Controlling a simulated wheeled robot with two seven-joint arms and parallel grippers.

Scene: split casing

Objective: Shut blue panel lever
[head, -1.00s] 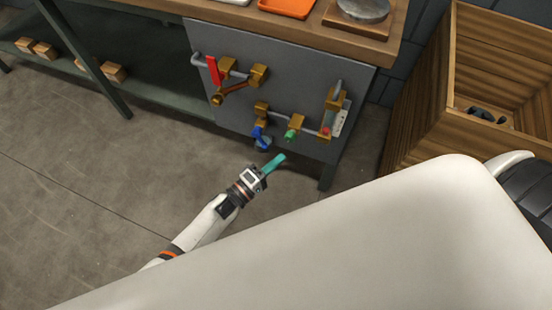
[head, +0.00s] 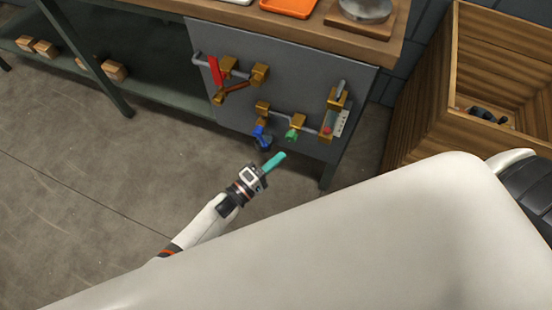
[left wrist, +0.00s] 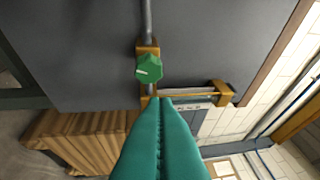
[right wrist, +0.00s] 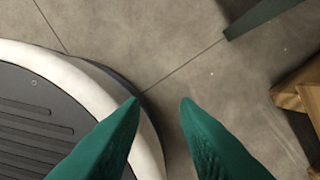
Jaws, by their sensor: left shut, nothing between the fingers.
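The blue panel lever (head: 260,136) sticks out low on the front of a grey panel (head: 300,75), on brass pipe fittings. My left gripper (head: 276,162) is just below and to the right of the lever in the head view, apart from it in the picture. Its teal fingers (left wrist: 163,101) are pressed together with nothing between them. In the left wrist view a green knob (left wrist: 149,69) is just beyond the fingertips, and the blue lever does not show. My right gripper (right wrist: 162,100) shows only in the right wrist view, open and empty above the floor.
The green knob (head: 292,134) sits right of the blue lever. A red lever (head: 215,72) is at the panel's upper left. A pale gauge (head: 341,123) is at the right. A wooden crate (head: 430,108) stands to the right. Open floor (head: 110,170) lies to the left.

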